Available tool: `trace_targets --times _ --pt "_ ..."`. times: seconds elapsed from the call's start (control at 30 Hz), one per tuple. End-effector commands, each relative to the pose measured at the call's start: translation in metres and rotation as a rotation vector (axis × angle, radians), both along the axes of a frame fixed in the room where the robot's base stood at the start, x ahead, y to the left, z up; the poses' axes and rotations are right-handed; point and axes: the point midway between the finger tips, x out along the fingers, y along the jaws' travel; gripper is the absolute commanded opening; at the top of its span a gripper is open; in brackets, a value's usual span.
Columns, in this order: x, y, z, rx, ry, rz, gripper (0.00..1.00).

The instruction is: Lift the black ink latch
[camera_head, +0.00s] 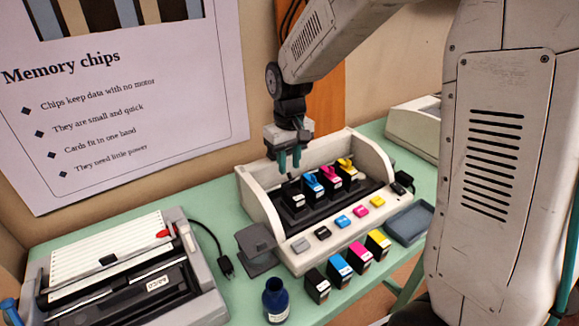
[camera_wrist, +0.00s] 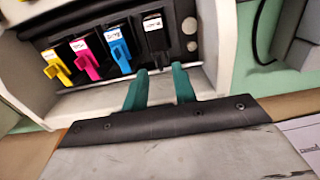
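The opened printer (camera_head: 256,208) stands on the green table with black, cyan, magenta and yellow cartridges in its bay. The black cartridge (camera_head: 294,196) is at the left end of the row; in the wrist view (camera_wrist: 153,32) it is at the right end. Its dark latch (camera_wrist: 158,57) is hard to make out against the cartridge. My gripper (camera_head: 290,158) points down above and slightly behind the black cartridge. In the wrist view its two teal fingers (camera_wrist: 160,80) are apart with nothing between them, and their tips appear just short of the black latch. I cannot tell whether they touch it.
The cyan (camera_head: 312,182), magenta (camera_head: 329,174) and yellow (camera_head: 346,166) latches stand close beside the black one. The printer's back wall is close to my gripper. Several loose cartridges (camera_head: 340,266) and a blue bottle (camera_head: 275,301) stand in front. Another device (camera_head: 120,275) is at left.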

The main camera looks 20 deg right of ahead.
Motion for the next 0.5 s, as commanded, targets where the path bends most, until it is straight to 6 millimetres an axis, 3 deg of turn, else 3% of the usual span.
trace_targets --times 0.2,0.47,0.5 --pt "0.000 0.000 -0.017 0.000 0.001 0.000 0.27" --pt "0.000 0.000 -0.018 0.000 -0.001 0.000 0.27" --pt "0.000 0.000 -0.018 0.000 0.000 0.000 0.16"
